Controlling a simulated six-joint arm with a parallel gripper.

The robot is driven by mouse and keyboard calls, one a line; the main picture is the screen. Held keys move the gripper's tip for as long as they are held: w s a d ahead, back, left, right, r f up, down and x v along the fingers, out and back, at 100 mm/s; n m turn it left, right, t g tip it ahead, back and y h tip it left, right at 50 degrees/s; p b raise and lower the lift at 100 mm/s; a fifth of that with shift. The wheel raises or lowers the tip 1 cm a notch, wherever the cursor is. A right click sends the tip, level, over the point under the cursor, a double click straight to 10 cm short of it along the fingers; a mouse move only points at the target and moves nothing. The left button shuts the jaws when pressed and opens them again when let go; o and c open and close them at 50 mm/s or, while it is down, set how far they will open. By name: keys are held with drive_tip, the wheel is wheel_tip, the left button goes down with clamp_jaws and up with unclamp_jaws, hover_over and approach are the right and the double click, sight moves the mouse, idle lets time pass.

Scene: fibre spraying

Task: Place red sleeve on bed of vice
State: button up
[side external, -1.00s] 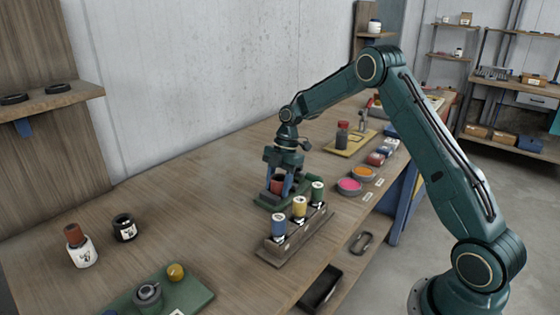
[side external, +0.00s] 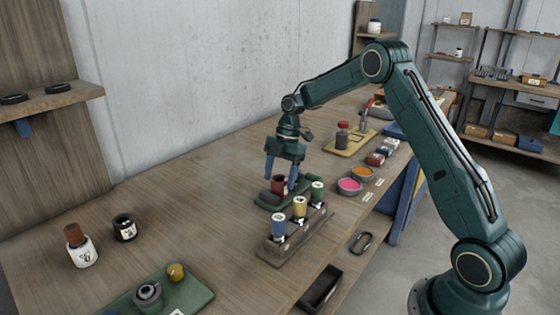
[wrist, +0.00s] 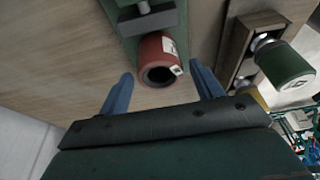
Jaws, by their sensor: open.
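A wooden rack (side external: 295,236) with blue, yellow and green-topped sleeves stands just in front of the vice. Pink (side external: 349,186) and orange bowls lie to the right. A yellow tray (side external: 350,143) sits behind.

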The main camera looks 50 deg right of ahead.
drive_tip(key=v, duration=0.9)
drive_tip(key=shift+r, duration=0.15)
idle(0.4)
drive_tip(key=s+a+r+m+t+h, duration=0.25)
drive_tip(key=s+a+r+m, duration=0.65)
drive_tip(key=s+a+r, duration=0.5)
drive_tip(key=s+f+m+t, duration=0.1)
drive_tip(key=s+m, duration=0.3)
drive_tip(key=s, duration=0.5)
drive_tip(key=s+f+m+t, duration=0.2)
drive_tip(key=s+m, duration=0.3)
drive_tip(key=s, duration=0.5)
drive_tip(key=shift+a+f+h, duration=0.2)
drive_tip(key=shift+f+h, duration=0.25)
drive_tip(key=shift+f, duration=0.35)
